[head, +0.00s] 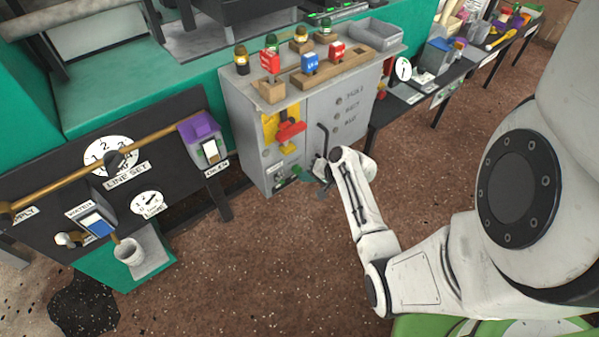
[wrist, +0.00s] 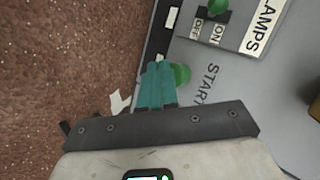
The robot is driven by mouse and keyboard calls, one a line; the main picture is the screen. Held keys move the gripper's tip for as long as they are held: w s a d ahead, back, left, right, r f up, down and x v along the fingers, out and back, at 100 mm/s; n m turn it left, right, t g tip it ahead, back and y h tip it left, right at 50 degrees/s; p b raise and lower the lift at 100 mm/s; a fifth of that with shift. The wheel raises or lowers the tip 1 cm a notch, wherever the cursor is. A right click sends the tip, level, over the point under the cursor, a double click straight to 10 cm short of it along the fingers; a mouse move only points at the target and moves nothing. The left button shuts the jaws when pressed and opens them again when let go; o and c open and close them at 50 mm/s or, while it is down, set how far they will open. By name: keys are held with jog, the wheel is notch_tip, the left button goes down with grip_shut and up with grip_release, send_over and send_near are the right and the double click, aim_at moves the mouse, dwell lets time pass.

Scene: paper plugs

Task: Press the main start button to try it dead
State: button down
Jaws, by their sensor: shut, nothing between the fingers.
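The start button is a round green knob (wrist: 181,75) beside the word START on the grey panel in the wrist view. My gripper (wrist: 158,66) has its teal fingers shut together with nothing between them. Its fingertips overlap the left side of the button in the wrist view, hiding part of it. I cannot tell whether they touch it. In the head view my gripper (head: 306,175) is low at the front of the grey cabinet (head: 258,160), and the button cannot be made out there.
A LAMPS switch (wrist: 217,8) with ON and OFF labels sits above the button in the wrist view. A red and yellow switch (head: 288,130) is higher on the cabinet front. Blocks and padlocks stand on its top. Speckled brown floor (head: 270,270) lies open in front.

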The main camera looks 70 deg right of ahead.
jog(key=shift+w+d, duration=0.2)
jog(key=shift+w, duration=0.15)
dwell(0.4)
jog(key=shift+s, duration=0.1)
jog(key=shift+s+a+p, duration=0.45)
jog(key=shift+s+a, duration=0.05)
jog(key=shift+s, duration=0.25)
jog(key=shift+s+a+p, duration=0.4)
jog(key=shift+s+a, duration=0.05)
jog(key=shift+s, duration=0.25)
jog(key=shift+s+a+p, duration=0.35)
jog(key=shift+s+a, duration=0.05)
jog(key=shift+s, duration=0.3)
jog(key=shift+s+a+p, duration=0.4)
jog(key=shift+s+a, duration=0.05)
jog(key=shift+s, duration=0.25)
